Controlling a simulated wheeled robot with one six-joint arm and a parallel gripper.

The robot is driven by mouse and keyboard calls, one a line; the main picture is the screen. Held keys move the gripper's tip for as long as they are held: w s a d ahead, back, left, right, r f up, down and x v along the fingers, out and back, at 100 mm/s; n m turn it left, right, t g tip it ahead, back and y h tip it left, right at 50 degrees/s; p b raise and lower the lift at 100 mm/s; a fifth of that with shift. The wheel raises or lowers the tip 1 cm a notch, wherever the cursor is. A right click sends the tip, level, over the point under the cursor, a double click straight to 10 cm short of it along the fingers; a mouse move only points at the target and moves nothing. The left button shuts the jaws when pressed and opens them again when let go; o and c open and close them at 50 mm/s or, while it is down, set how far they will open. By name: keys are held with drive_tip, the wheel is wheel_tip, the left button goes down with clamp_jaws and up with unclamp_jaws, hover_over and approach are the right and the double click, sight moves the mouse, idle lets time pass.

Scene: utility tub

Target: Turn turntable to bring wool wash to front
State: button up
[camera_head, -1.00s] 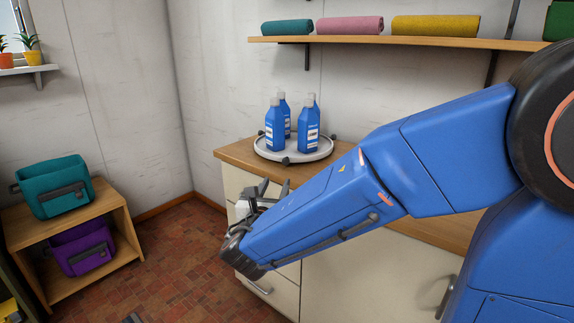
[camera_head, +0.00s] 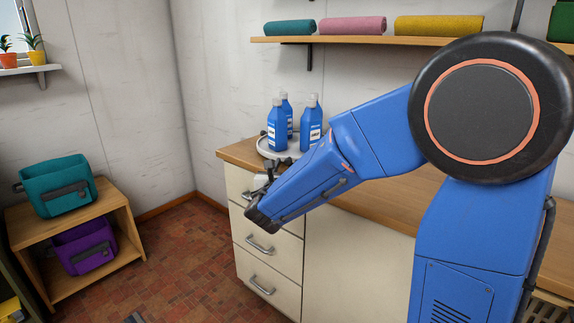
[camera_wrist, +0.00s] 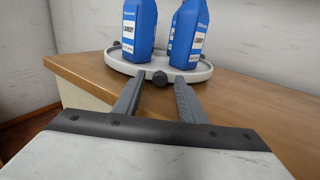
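The pale round turntable (camera_head: 262,147) stands on the wooden counter with three blue bottles on it: one at left (camera_head: 277,130), one behind (camera_head: 288,115) and one at right (camera_head: 311,125). Their labels are too small to tell which is wool wash. In the wrist view the turntable rim (camera_wrist: 203,74) has dark knobs. My gripper (camera_wrist: 159,82) is open, its two grey fingers pointing at the front knob (camera_wrist: 160,78), which shows between the fingertips with gaps on both sides. Whether the fingers reach past the knob is unclear. My arm hides the turntable's front right in the head view.
The counter (camera_head: 385,208) has drawers below and is bare to the right. A shelf (camera_head: 375,41) with rolled towels hangs above. A wooden stand (camera_head: 118,205) with a teal bag (camera_head: 56,187) and a purple bag (camera_head: 84,247) is at left.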

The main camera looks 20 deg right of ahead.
drive_tip(key=shift+w+d, duration=0.3)
drive_tip(key=shift+w, duration=0.3)
drive_tip(key=shift+c, duration=0.7)
clamp_jaws()
